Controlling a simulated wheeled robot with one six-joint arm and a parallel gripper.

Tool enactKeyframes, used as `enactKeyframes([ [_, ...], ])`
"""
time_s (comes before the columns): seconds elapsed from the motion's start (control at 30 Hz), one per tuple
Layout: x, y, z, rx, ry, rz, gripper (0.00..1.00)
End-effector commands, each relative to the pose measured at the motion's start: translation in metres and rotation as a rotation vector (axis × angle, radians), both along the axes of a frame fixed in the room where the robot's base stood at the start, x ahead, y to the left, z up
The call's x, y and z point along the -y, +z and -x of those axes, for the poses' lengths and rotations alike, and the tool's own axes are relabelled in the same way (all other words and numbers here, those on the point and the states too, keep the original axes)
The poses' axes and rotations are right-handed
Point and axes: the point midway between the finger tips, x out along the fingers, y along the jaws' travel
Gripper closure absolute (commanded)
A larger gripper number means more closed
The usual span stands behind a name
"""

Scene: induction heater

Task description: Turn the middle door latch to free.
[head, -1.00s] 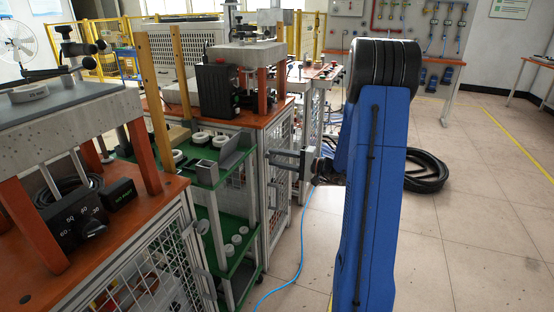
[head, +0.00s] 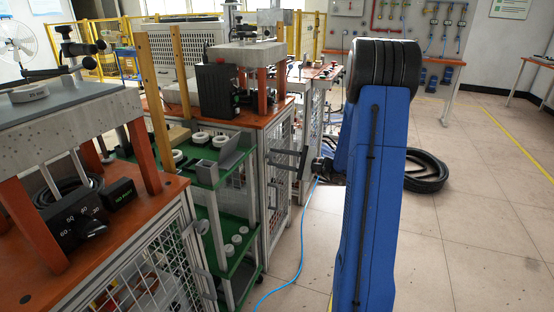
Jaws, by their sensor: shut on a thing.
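The middle cabinet's mesh door (head: 279,203) faces the aisle at the centre of the head view, under an orange worktop. My gripper (head: 273,158) reaches in from the right, with its fingertips against the upper part of this door's frame. It is shut on the middle door latch, which is small and largely hidden by the fingers. The latch's exact angle cannot be made out. The gripper body is tilted, rolled about its reach axis. A dark door handle (head: 272,195) shows below the fingertips.
A green shelf trolley (head: 238,268) with white rings stands left of the door. A nearer orange-topped bench (head: 150,212) is at the left. A blue cable (head: 300,255) lies on the floor. Open floor (head: 470,240) is at the right.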

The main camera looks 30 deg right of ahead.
Motion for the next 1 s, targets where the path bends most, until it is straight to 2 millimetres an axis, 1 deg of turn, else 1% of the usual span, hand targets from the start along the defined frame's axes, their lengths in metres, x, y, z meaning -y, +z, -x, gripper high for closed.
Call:
enactKeyframes([
  [0.6,0.0003,-0.0013,0.0002,-0.358,-0.001,-0.456,0.9],
  [1.0,0.0003,-0.0015,0.0004,-0.523,-0.002,-0.667,0.9],
])
